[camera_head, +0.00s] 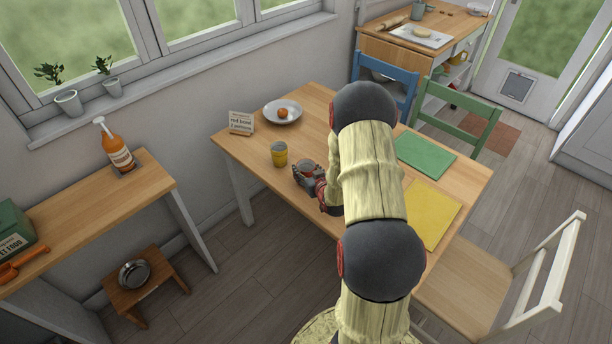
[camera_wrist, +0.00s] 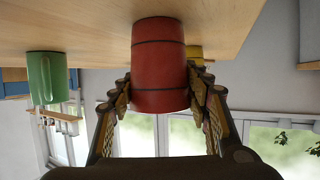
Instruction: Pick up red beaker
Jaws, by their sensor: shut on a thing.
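The red beaker (camera_wrist: 159,62) is large in the middle of the wrist view, which shows the scene upside down. My gripper (camera_wrist: 160,85) has one finger on each side of it, both against its wall.
A yellow beaker (camera_head: 279,154) stands close by on the left. A green beaker (camera_wrist: 47,78) shows in the wrist view. A plate with an orange fruit (camera_head: 283,112) and a small sign (camera_head: 241,122) are at the back. Green (camera_head: 425,155) and yellow (camera_head: 432,214) mats lie right of my arm.

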